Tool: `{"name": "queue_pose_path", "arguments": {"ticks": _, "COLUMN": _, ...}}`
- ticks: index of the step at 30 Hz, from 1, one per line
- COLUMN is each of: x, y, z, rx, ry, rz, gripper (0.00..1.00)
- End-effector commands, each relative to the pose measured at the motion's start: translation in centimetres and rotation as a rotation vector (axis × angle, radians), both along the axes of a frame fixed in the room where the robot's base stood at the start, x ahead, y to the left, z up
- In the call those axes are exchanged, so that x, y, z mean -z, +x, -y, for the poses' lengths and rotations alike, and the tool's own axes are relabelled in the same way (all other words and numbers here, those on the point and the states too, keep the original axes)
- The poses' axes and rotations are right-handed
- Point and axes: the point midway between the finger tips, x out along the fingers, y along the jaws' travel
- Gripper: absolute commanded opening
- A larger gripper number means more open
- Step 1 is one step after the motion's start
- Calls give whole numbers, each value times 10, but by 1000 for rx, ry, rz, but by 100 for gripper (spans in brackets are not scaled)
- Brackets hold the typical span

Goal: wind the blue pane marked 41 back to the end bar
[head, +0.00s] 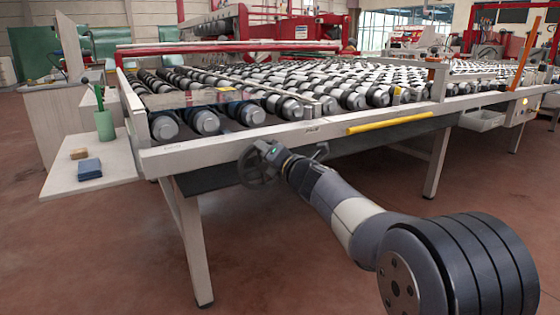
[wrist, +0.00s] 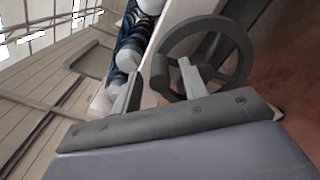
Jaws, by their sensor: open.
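A dark handwheel (head: 245,176) is mounted on the near side of the roller table (head: 375,133), below its front rail. It also shows in the wrist view (wrist: 239,48). My gripper (head: 279,153) is at the wheel's right side, its jaws apart. In the wrist view my gripper (wrist: 160,84) has one finger overlapping the wheel and the other left of it, beside the rollers; I cannot tell whether either touches. A pale, narrow strip (head: 185,99) crosses the rollers at the left. I cannot make out a blue pane, the number 41 or which bar is the end bar.
A side shelf (head: 105,165) at the left holds a green cup (head: 104,125), a tan block (head: 79,153) and a blue block (head: 89,169). A yellow bar (head: 390,124) runs along the front rail. A table leg (head: 193,240) stands below; the floor in front is clear.

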Motion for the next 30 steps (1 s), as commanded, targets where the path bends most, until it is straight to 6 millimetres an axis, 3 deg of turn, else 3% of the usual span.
{"name": "queue_pose_path", "arguments": {"ticks": 9, "x": -1, "y": -49, "z": 33, "rx": 1, "ry": -1, "rz": 0, "gripper": 41}}
{"name": "queue_pose_path", "arguments": {"ticks": 15, "x": -1, "y": -69, "z": 46, "rx": 1, "ry": -1, "rz": 0, "gripper": 41}}
{"name": "queue_pose_path", "arguments": {"ticks": 30, "x": 1, "y": -76, "z": 50, "rx": -1, "ry": -1, "rz": 0, "gripper": 41}}
